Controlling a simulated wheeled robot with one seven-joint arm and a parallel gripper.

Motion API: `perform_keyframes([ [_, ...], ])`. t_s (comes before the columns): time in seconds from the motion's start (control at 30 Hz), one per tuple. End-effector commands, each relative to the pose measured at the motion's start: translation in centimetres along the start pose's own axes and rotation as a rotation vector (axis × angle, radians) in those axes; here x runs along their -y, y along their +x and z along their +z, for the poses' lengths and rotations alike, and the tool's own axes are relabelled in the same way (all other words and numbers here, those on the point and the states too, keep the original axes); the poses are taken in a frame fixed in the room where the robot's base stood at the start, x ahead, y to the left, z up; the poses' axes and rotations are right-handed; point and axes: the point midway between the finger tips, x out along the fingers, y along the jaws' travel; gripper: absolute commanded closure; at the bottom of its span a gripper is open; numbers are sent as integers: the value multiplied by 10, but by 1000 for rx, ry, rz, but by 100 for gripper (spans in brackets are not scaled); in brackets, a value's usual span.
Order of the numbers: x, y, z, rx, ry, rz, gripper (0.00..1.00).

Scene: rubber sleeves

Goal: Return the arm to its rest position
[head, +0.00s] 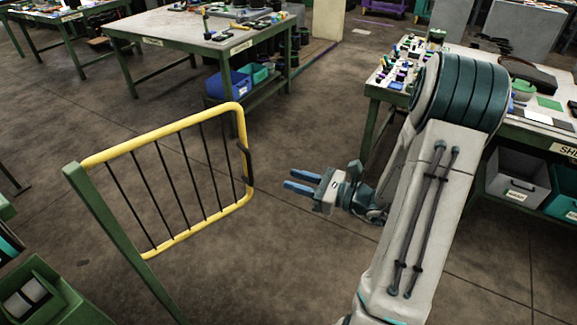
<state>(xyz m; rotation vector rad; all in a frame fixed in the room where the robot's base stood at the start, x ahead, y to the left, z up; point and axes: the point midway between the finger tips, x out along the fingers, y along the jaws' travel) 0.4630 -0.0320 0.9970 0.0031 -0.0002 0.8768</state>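My arm reaches up from the lower right of the head view, bends at a large dark teal joint and comes back down to my gripper. My gripper (301,182) points left over open floor, with its two blue fingers apart and nothing between them. The yellow gate (163,134) with dark bars is to the left of the fingertips, with a gap between them. Part of the forearm is hidden behind the upper arm link.
The gate hangs on a green post (118,235). A green-legged table (165,27) with tools stands at the back. A workbench (552,133) with small parts stands at the right, behind my arm. A green bin (50,295) is at lower left. The middle floor is clear.

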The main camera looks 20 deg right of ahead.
Motion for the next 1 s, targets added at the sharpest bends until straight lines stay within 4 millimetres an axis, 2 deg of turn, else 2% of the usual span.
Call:
perform_keyframes([
  [0.17, -2, 1, 1, -5, -7, 8, 71],
  [0.27, -15, 7, 6, -34, -49, 70, 71],
  [0.37, -45, 16, 12, -101, -145, 206, 71],
  [0.4, -60, 18, 15, -137, -197, 277, 71],
  [0.53, -110, 18, 19, -264, -398, 521, 71],
  [0.7, -157, -1, 19, -425, -694, 813, 71],
  [0.8, -172, -18, 19, -515, -883, 968, 71],
  [1.0, -180, -52, 28, -684, -1297, 1234, 71],
])
